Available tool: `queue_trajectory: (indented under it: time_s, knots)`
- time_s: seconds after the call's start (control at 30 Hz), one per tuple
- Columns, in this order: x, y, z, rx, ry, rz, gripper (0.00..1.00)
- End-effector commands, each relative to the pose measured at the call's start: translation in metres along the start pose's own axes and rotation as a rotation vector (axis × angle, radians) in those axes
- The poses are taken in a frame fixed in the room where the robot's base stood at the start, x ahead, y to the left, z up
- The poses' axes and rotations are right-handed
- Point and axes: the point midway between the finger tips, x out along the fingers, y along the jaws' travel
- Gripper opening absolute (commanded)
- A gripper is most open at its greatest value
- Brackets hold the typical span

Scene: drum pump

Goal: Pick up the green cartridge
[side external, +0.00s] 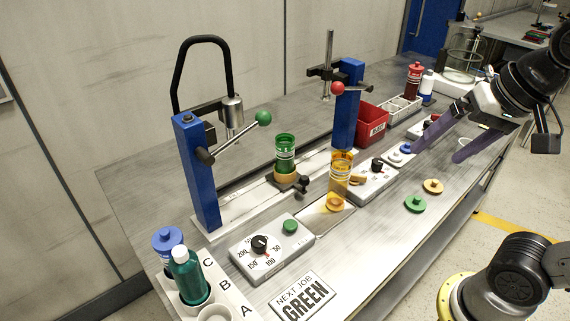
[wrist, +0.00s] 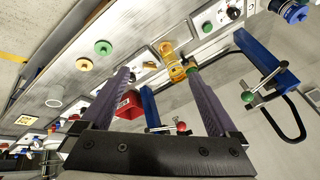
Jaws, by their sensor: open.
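A clear green cylinder with white print (side external: 285,148) stands upright in a small fixture between the blue posts. A teal-green bottle with a white cap (side external: 190,277) stands in slot B of the white rack at front left. I cannot tell which of the two is the green cartridge. My gripper (side external: 437,154) is open and empty over the right part of the bench, well away from both. In the wrist view its fingers (wrist: 158,75) are spread wide. Beyond them stand an amber cylinder (wrist: 172,62) and, partly hidden behind it, the green cylinder (wrist: 192,70).
Blue posts with levers (side external: 195,172) flank the green cylinder. The amber cylinder (side external: 341,168) stands right of it. A dial box (side external: 270,248), a NEXT JOB GREEN sign (side external: 303,298), a red bin (side external: 371,124), and loose green (side external: 415,204) and orange (side external: 433,186) lids are around.

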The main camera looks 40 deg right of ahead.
Motion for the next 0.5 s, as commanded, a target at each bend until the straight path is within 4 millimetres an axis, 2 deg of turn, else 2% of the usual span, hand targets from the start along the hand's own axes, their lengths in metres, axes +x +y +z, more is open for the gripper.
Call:
queue_trajectory:
  time_s: [0.1, 0.23, 0.37, 0.5]
  knots:
    - [-0.017, -0.034, -0.040, 0.271, -0.024, 0.023, 0.95]
    - [-0.022, -0.070, -0.082, 0.539, -0.049, 0.064, 0.95]
    - [-0.014, -0.103, -0.120, 0.759, -0.067, 0.113, 0.95]
    - [0.009, -0.135, -0.156, 0.955, -0.081, 0.174, 0.95]
